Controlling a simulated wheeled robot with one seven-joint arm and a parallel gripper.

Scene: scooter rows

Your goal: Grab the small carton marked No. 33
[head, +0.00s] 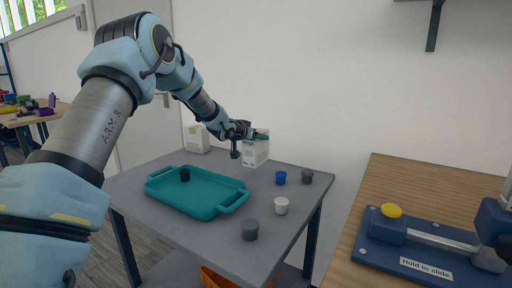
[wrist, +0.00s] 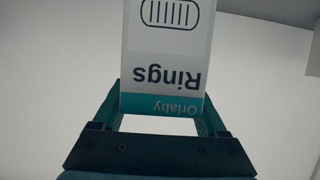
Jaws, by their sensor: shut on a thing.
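My gripper (head: 261,135) is shut on a white carton (head: 256,152) near the back edge of the grey table. The wrist view shows this carton (wrist: 165,45) between the two fingers, with the words "Rings" and "Orlaby" upside down and a teal band. No number can be read on the part in view. I cannot tell whether it rests on the table or hangs just above it. A second white carton (head: 197,138) stands at the back left of the table; its marking is too small to read.
The grey table (head: 160,163) also holds a teal tray (head: 205,197) with a black cup-like piece (head: 185,174) in it. A blue cap (head: 280,178), a white one (head: 281,205) and two dark grey ones (head: 250,230) stand at the right. A wooden table (head: 385,180) with a blue slide device (head: 430,250) is further right.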

